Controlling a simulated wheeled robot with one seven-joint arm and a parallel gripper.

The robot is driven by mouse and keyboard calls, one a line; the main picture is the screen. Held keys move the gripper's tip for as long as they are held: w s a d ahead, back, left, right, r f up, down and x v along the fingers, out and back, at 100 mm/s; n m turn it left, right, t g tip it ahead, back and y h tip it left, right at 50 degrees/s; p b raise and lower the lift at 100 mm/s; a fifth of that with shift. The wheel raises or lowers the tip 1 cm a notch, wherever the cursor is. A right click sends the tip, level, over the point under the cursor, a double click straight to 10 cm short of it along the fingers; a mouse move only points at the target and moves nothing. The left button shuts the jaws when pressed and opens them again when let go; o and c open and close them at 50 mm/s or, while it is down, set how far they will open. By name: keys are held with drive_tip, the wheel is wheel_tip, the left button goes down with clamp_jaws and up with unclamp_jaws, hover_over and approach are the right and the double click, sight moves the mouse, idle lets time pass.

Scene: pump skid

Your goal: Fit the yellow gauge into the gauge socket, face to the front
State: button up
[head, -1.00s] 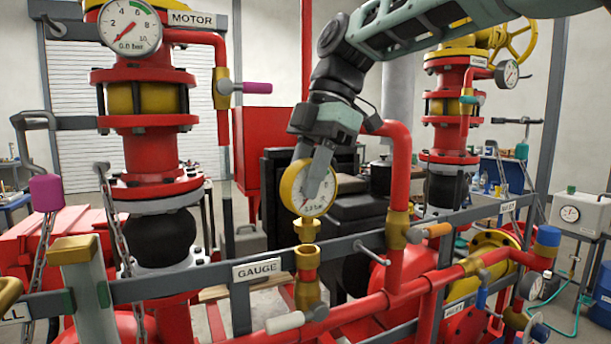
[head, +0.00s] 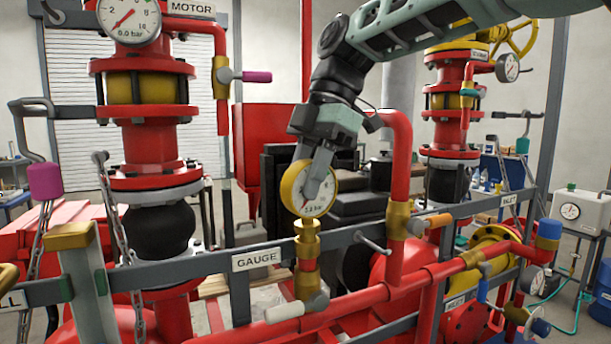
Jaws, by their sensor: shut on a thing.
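The yellow gauge (head: 292,187) has a yellow rim and a white dial that faces the camera. My gripper (head: 318,185) is shut on it, with a finger across the front of the dial. The gauge is upright, just above the gauge socket (head: 307,238), a brass fitting on a short red riser beside the GAUGE label (head: 257,258). The gauge's lower end meets the socket's top in the picture. I cannot tell how deep its stem sits, as the stem is hidden.
A grey rail (head: 180,264) runs across behind the socket. A white-handled valve (head: 290,309) sits below it. A red pipe (head: 398,190) with an orange-handled brass valve (head: 428,224) rises close on the right. A chain (head: 120,230) hangs at the left.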

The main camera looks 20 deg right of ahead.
drive_tip(key=shift+f+b, duration=0.55)
drive_tip(key=shift+f, duration=0.15)
drive_tip(key=o, duration=1.2)
drive_tip(key=p+v, duration=0.1)
drive_tip(key=v, duration=1.6)
drive_tip(key=shift+r, duration=0.3)
